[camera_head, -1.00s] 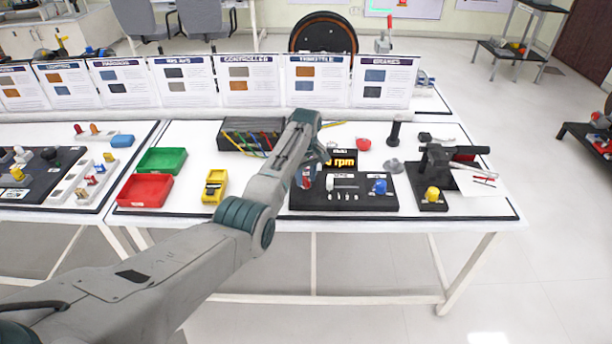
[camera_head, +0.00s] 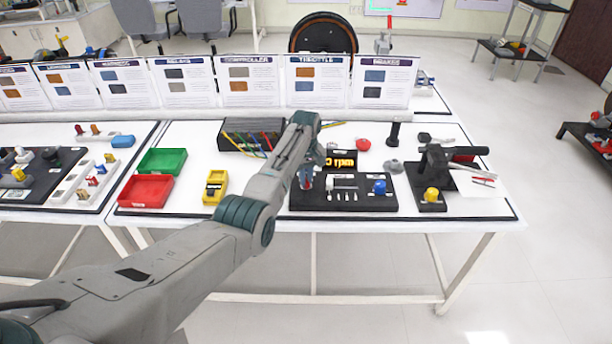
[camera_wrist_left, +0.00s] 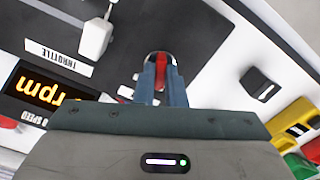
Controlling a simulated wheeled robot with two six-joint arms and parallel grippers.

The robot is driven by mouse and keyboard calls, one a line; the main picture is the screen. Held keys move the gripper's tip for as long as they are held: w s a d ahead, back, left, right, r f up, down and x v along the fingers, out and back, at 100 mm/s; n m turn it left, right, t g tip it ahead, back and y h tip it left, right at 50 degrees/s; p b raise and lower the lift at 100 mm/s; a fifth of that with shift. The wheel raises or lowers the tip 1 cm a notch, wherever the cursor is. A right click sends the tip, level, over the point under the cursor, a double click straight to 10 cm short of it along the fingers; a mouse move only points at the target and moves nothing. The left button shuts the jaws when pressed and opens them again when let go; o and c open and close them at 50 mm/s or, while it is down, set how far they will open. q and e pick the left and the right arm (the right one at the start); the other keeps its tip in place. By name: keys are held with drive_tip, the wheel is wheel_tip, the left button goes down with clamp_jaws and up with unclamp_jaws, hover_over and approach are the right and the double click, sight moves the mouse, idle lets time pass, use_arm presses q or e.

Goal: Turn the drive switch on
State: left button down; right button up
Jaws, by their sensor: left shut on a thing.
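The black control panel (camera_head: 350,205) lies on the table, with a blue knob (camera_head: 379,187) and a white lever beside a THROTTLE label. In the left wrist view the panel (camera_wrist_left: 190,22) fills the upper middle, with the white throttle lever (camera_wrist_left: 95,38) at upper left. My left gripper (camera_head: 305,180) is over the panel's left end. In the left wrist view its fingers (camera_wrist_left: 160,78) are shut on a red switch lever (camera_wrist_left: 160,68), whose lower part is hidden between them. I cannot read a label on this switch. My right gripper is out of view.
An rpm display (camera_head: 342,160) stands just behind the panel. A black stand with a yellow knob (camera_head: 432,195) is to the right.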

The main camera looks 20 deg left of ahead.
use_arm(q)
drive_tip(key=m, duration=0.1)
drive_tip(key=m+p, duration=0.1)
drive_tip(key=shift+r+m+p, duration=0.2)
drive_tip(key=shift+m+p, duration=0.1)
drive_tip(key=m+p, duration=0.1)
drive_tip(key=m, duration=0.1)
drive_tip(key=shift+m, duration=0.3)
drive_tip(key=m+p, duration=0.1)
drive_tip(key=m, duration=0.3)
drive_tip(key=shift+f+m, duration=0.1)
drive_tip(key=shift+m, duration=0.6)
drive_tip(key=c, duration=1.5)
unclamp_jaws()
drive_tip(key=shift+c, duration=0.2)
drive_tip(key=shift+o, duration=0.2)
